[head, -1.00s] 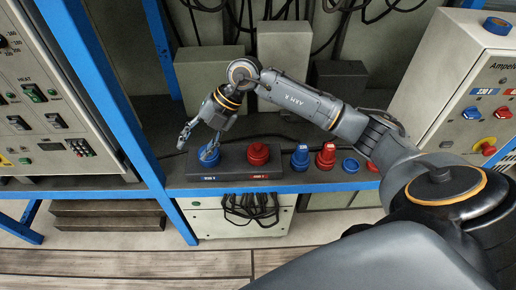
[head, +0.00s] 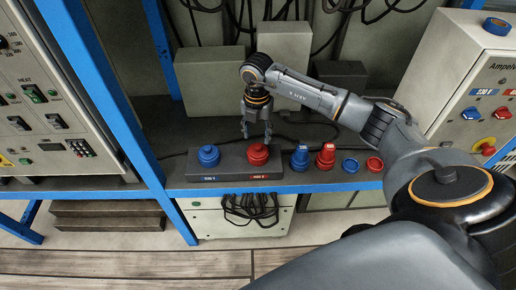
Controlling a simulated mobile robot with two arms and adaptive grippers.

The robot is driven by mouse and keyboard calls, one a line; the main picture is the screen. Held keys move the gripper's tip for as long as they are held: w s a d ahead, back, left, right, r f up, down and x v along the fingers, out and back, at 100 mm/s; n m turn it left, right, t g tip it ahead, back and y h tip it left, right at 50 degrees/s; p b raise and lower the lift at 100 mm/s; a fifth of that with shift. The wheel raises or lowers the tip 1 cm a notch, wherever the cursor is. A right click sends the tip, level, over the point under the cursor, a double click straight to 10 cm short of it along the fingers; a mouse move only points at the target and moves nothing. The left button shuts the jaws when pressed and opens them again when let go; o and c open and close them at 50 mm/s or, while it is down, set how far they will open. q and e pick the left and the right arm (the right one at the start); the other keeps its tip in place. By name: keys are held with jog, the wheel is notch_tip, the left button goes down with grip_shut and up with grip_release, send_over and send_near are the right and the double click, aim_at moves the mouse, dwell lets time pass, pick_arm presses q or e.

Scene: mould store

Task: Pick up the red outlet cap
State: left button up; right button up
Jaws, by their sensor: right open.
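The red outlet cap (head: 258,155) sits on the right half of a dark outlet block (head: 233,168) on the shelf. A blue cap (head: 208,156) sits on the left half of the same block. My right gripper (head: 256,135) points down over the red cap with its fingers apart. One finger is at the cap's upper left and the other at its right edge. I cannot tell whether the fingers touch the cap. My left gripper is not in view.
To the right of the block stand a blue plug (head: 299,158) and a red plug (head: 325,156). Beyond them lie a blue ring (head: 350,165) and a red ring (head: 374,165). Grey boxes (head: 284,45) stand behind. A blue shelf edge (head: 280,188) runs along the front.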

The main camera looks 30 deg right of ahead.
aim_at(258, 146)
jog(key=f, duration=0.5)
jog(key=shift+d+f, duration=0.1)
jog(key=shift+d, duration=0.1)
jog(key=shift+c, duration=0.2)
grip_shut()
